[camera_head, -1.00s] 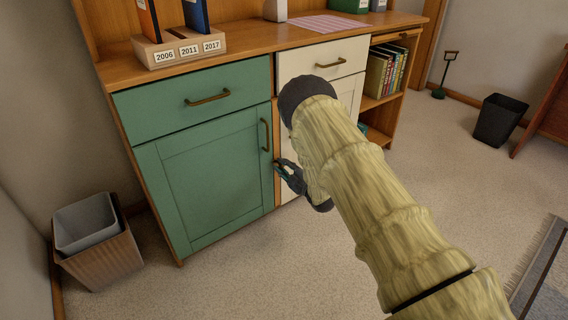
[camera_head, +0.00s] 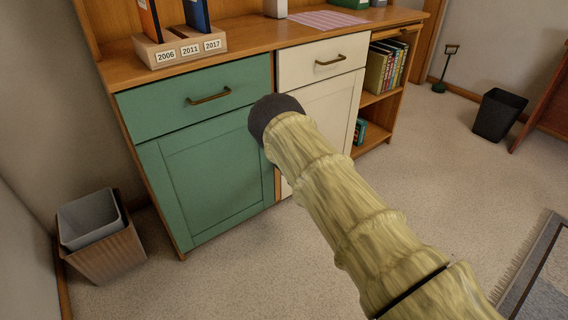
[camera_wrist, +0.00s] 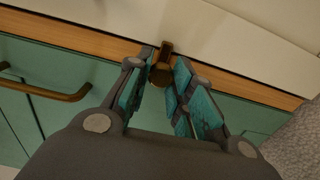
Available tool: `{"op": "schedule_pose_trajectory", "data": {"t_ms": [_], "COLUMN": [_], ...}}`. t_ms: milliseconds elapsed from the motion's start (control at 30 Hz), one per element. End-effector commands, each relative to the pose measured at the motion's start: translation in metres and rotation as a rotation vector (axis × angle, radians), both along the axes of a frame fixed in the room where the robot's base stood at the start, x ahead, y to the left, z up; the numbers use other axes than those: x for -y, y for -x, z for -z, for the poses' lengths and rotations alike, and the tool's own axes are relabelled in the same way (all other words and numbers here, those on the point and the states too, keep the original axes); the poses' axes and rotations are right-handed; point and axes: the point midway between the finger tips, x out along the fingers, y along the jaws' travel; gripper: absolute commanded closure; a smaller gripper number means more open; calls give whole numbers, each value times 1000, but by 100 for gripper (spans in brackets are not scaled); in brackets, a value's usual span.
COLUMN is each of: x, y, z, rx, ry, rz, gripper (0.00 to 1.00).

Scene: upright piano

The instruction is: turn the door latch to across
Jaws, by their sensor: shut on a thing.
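The small brass door latch (camera_wrist: 165,49) sits on the wooden strip between the green door and the white door in the wrist view. Its visible part points across the strip toward the white side. My gripper (camera_wrist: 163,73) has its teal-padded fingers on either side of the latch and is shut on it; the fingers hide part of it. The green door (camera_head: 215,178) looks closed in the head view, and it fills the lower part of the wrist view (camera_wrist: 60,125). In the head view my arm hides both the latch and my gripper.
The green door's brass handle (camera_wrist: 45,92) is left of my fingers in the wrist view. A green drawer (camera_head: 190,100) and a white drawer (camera_head: 320,62) are above the doors. A waste bin (camera_head: 100,245) stands at the left. The carpet in front is clear.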

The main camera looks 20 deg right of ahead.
Motion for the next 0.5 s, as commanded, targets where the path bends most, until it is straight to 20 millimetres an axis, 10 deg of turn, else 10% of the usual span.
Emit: {"op": "schedule_pose_trajectory", "data": {"t_ms": [367,400,500], "x": [0,0,0], "y": [1,1,1], "z": [1,1,1], "rx": [-1,-1,-1], "ry": [4,4,4], "rz": [0,0,0], "gripper": [100,74,56]}}
